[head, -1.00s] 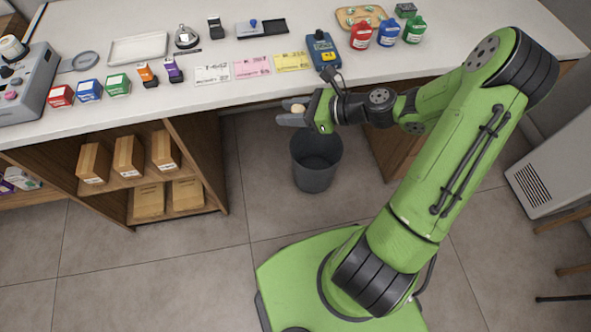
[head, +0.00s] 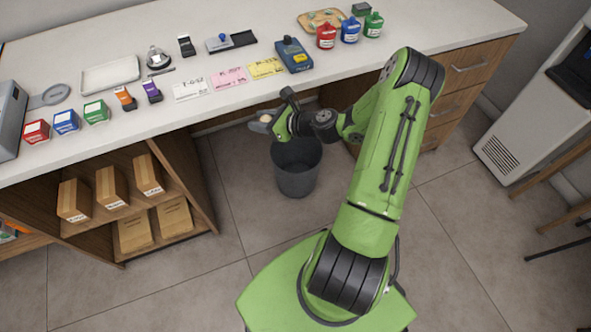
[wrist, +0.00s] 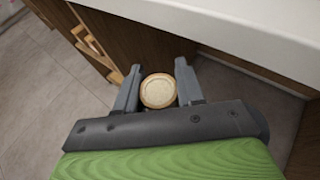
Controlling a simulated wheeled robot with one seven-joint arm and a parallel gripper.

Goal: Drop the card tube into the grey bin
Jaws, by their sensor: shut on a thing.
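The card tube (wrist: 158,91) shows end-on in the wrist view as a round tan disc between the two grey fingers. My gripper (wrist: 157,88) is shut on it. In the head view my gripper (head: 262,123) is near the counter's front edge, with the pale end of the tube just visible between the fingers. The grey bin (head: 297,168) stands on the floor under the counter, open at the top. My gripper is above and a little left of the bin's opening in the picture. The wrist view does not show the bin.
The white counter (head: 140,125) runs just behind my gripper. On it lie paper slips (head: 229,77), a blue device (head: 293,54) and small coloured boxes (head: 66,121). A shelf with cartons (head: 112,186) is at the left. The floor in front is clear.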

